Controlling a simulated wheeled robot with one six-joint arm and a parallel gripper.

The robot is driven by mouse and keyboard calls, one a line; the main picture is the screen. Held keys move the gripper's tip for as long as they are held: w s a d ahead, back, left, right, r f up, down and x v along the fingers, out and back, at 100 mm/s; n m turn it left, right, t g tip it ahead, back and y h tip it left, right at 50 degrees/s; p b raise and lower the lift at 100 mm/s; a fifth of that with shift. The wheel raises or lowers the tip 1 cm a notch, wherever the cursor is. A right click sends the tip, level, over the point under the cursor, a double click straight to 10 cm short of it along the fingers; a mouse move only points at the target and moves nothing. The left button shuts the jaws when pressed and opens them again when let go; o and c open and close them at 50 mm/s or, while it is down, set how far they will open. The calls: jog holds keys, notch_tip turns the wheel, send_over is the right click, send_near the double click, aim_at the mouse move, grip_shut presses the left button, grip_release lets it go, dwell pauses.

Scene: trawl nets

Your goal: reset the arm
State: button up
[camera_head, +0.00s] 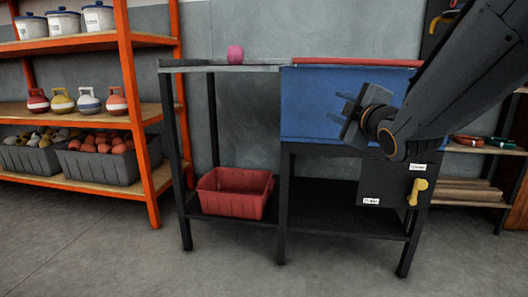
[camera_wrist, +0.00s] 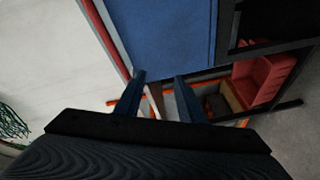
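My arm (camera_head: 455,75) reaches in from the upper right in the head view. My gripper (camera_head: 350,115) is in front of the blue panel (camera_head: 315,95) of the workbench and looks empty. In the wrist view the two fingers of my gripper (camera_wrist: 160,85) stand apart with nothing held between them. The blue panel also shows in the wrist view (camera_wrist: 170,30), beyond the fingers. Whether the gripper touches the panel I cannot tell, but it looks apart from it.
A pink object (camera_head: 235,54) stands on the workbench top (camera_head: 205,67). A red crate (camera_head: 232,193) sits on its lower shelf. A yellow handle (camera_head: 417,190) is on a dark box at right. An orange rack (camera_head: 130,110) stands left. The floor (camera_head: 130,265) in front is clear.

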jog(key=s+a+f+m+g+p, duration=0.3)
jog(key=s+a+f+m+g, duration=0.3)
jog(key=s+a+f+g, duration=0.65)
jog(key=s+a+f+m+g+p, duration=0.1)
jog(key=s+a+f+g, duration=0.15)
jog(key=s, duration=0.65)
jog(key=s+a+f+m+g+h+p, duration=0.1)
jog(key=s+a, duration=0.2)
jog(key=s, duration=0.6)
jog(key=s+a+f+m+g, duration=0.1)
jog(key=s+a+g, duration=0.15)
jog(key=s, duration=0.75)
jog(key=d+r+m+p, duration=0.2)
jog(key=d+r+p, duration=0.5)
jog(key=p, duration=0.5)
jog(key=d+r+m+h+p, duration=0.1)
jog(key=d+r+m+p, duration=0.1)
jog(key=d+r+p, duration=0.5)
jog(key=d+r+m+p, duration=0.2)
jog(key=d+r+p, duration=0.4)
jog(key=r+p, duration=0.8)
jog(key=t+p, duration=0.1)
jog(key=p, duration=0.4)
jog(key=shift+w+d+r+h, duration=0.2)
jog(key=shift+w+d+h, duration=0.1)
jog(key=shift+d+h, duration=0.1)
